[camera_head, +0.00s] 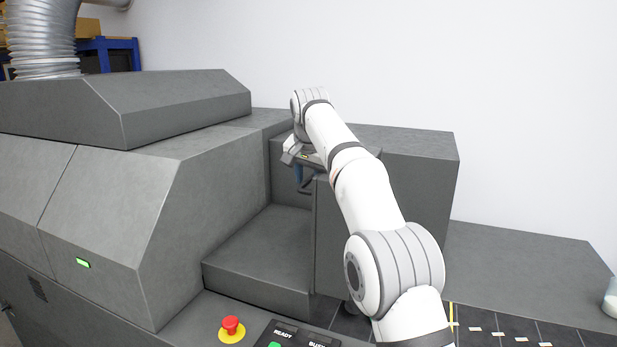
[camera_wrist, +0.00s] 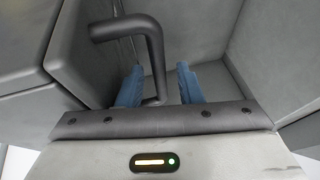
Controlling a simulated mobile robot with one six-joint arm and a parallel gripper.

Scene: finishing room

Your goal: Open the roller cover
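The grey machine block, apparently the roller cover (camera_head: 418,195), stands right of a recessed bay, behind and left of my arm. It looks closed, though my arm hides part of it. A dark bent handle (camera_head: 305,189) shows at its left edge, just below my gripper (camera_head: 298,175). In the wrist view the handle (camera_wrist: 152,45) bends down between the two blue fingers of my gripper (camera_wrist: 158,86). The fingers stand apart, with a visible gap to the handle on the right. Whether the left finger touches it I cannot tell.
A low grey ledge (camera_head: 262,252) forms the bay floor, with a large grey housing (camera_head: 215,185) close on its left. A red emergency button (camera_head: 231,326) and labelled panel sit at the front. A flat grey surface (camera_head: 530,260) extends right. The white wall is behind.

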